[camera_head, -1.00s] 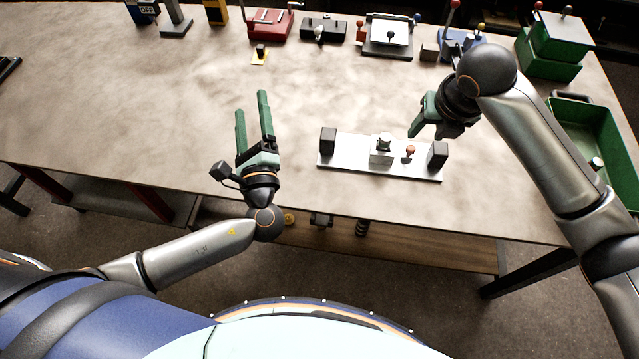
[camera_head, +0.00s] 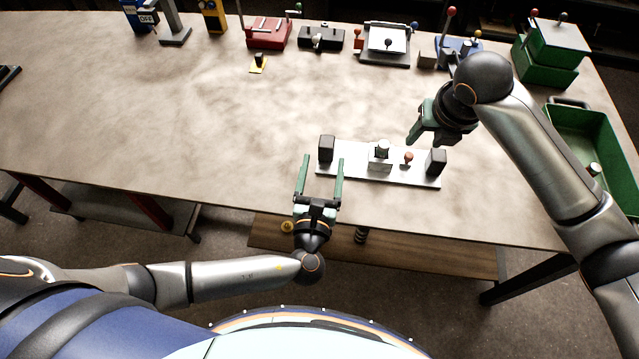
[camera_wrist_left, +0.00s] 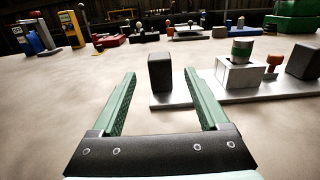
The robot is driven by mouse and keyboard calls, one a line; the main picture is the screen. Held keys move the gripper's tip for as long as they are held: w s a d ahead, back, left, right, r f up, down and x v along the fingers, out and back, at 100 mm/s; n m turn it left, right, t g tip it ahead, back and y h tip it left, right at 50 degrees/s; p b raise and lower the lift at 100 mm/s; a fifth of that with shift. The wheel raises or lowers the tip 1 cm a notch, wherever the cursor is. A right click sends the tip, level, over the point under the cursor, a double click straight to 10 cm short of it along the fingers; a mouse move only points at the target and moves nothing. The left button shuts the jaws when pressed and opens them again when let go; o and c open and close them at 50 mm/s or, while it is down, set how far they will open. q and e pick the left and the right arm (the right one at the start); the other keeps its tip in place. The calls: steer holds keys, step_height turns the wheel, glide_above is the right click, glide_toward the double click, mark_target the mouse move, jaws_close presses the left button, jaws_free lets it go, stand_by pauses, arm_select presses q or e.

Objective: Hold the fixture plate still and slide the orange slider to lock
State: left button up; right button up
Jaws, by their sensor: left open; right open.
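The fixture plate (camera_head: 350,169) is a flat silver plate on the table with a dark block at each end. In the left wrist view the plate (camera_wrist_left: 176,99) and its near dark block (camera_wrist_left: 160,72) show ahead. A metal block (camera_head: 380,158) with a green-banded cylinder sits mid-plate, and an orange-red knob (camera_head: 407,158) stands beside it. My left gripper (camera_head: 322,160) is open and empty at the plate's left end, its fingers pointing at the left dark block (camera_head: 326,148). My right gripper (camera_head: 425,125) is open above the table behind the plate's right part; its fingertips are partly hidden.
Several devices line the back edge, including a red one (camera_head: 268,33) and a black one (camera_head: 321,39). A small yellow-based piece (camera_head: 258,65) lies before them. A green bin (camera_head: 590,125) stands at the right. The table's left and middle are clear.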

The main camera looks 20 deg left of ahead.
mark_target(325, 154)
arm_select(q)
steer(key=w, duration=0.6)
steer(key=shift+a, duration=0.35)
jaws_close()
steer(key=shift+f, duration=0.2)
stand_by(1.9)
